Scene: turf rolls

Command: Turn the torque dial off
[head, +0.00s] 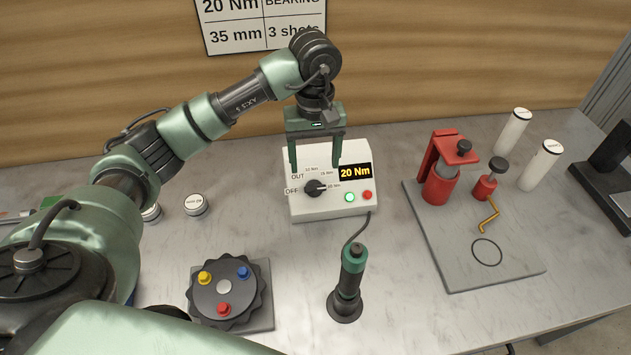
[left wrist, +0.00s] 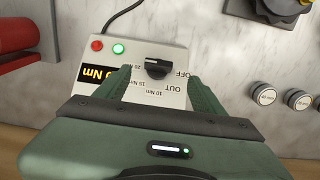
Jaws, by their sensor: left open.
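The torque dial (head: 314,188) is a black knob on the front of a white control box (head: 328,208). Its pointer faces right, towards the 20 Nm mark. The display (head: 355,172) reads 20 Nm, and a green light (head: 350,197) is lit beside a red button (head: 367,195). My left gripper (head: 316,168) is open above the box, its fingers pointing down and apart. In the left wrist view the dial (left wrist: 157,68) lies just beyond and between the fingertips (left wrist: 158,75), and nothing is held. My right gripper is not in view.
A green and black screwdriver (head: 352,270) stands upright in front of the box, cabled to it. A black round knob plate (head: 225,290) with coloured pegs is front left. A grey board (head: 520,262) with red fixtures is to the right, near white cylinders (head: 513,131).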

